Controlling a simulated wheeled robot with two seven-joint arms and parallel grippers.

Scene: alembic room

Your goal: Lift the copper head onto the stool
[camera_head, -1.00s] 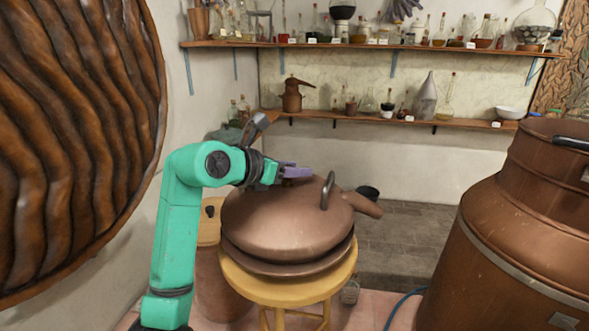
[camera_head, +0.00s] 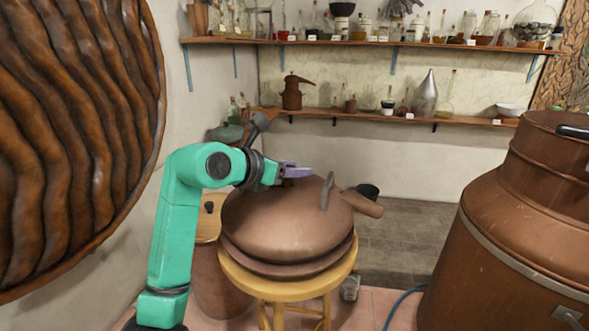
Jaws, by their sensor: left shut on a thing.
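The copper head (camera_head: 275,222) is a rounded, dull copper dome with a wide rim, a short spout pointing right and a loop handle on top. It rests on the round yellow wooden stool (camera_head: 282,289), covering most of the seat. My left gripper (camera_head: 296,172) is at the top of the head, on its far left side, and is shut on it. The exact grip point is partly hidden by the gripper's fingers. My right gripper is not in view.
A large copper vessel (camera_head: 510,230) stands at the right. A big ribbed wooden disc (camera_head: 75,140) fills the left. Shelves (camera_head: 400,120) with bottles and jars line the back wall.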

